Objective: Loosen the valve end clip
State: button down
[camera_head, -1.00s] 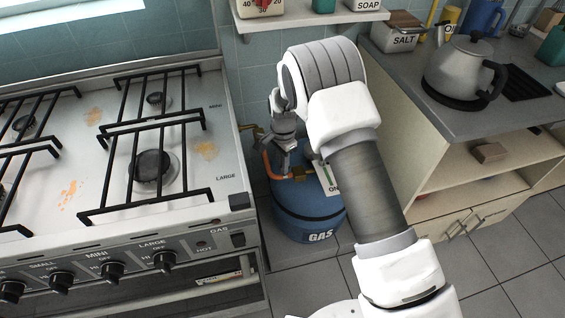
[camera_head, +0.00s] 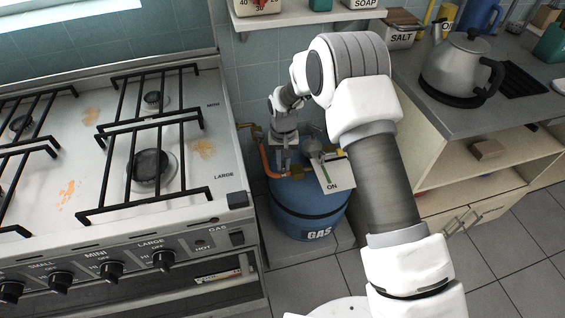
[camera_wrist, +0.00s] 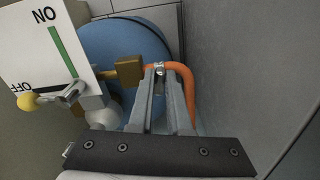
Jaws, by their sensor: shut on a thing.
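The blue gas cylinder (camera_head: 320,215) stands on the floor between the stove and the shelf unit. An orange hose (camera_head: 265,160) arches near its top; it also shows in the wrist view (camera_wrist: 190,90). A brass valve fitting (camera_wrist: 128,70) lies just left of my fingertips in the wrist view. The small silvery valve end clip (camera_wrist: 158,67) is at the hose's end beside the fitting, pinched between the fingertips of my gripper (camera_wrist: 159,78). In the head view, my gripper (camera_head: 283,158) points down over the cylinder's top, and the clip is hidden there.
A white ON/OFF card (camera_wrist: 40,50) with a green bar and a metal lever with a yellow knob (camera_wrist: 27,101) are close to the left of my gripper. The stove side is to the left in the head view. A kettle (camera_head: 462,70) stands on the counter.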

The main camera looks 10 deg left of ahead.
jog(key=n, duration=0.4)
jog(key=shift+w+d+n, duration=0.1)
jog(key=shift+d+n, duration=0.1)
jog(key=shift+n, duration=0.1)
jog(key=n, duration=0.3)
jog(key=shift+w+n, duration=0.1)
jog(key=shift+n, duration=0.2)
jog(key=n, duration=0.3)
jog(key=shift+w+d+n+p, duration=0.1)
jog(key=shift+w+n+p, duration=0.05)
jog(key=shift+n+p, duration=0.15)
jog(key=shift+w+n, duration=0.1)
jog(key=shift+n, duration=1.6)
jog(key=c, duration=0.9)
grip_release()
jog(key=shift+o, duration=0.2)
notch_tip(320, 180, up, 17)
jog(key=p, duration=0.4)
jog(key=shift+r, duration=0.2)
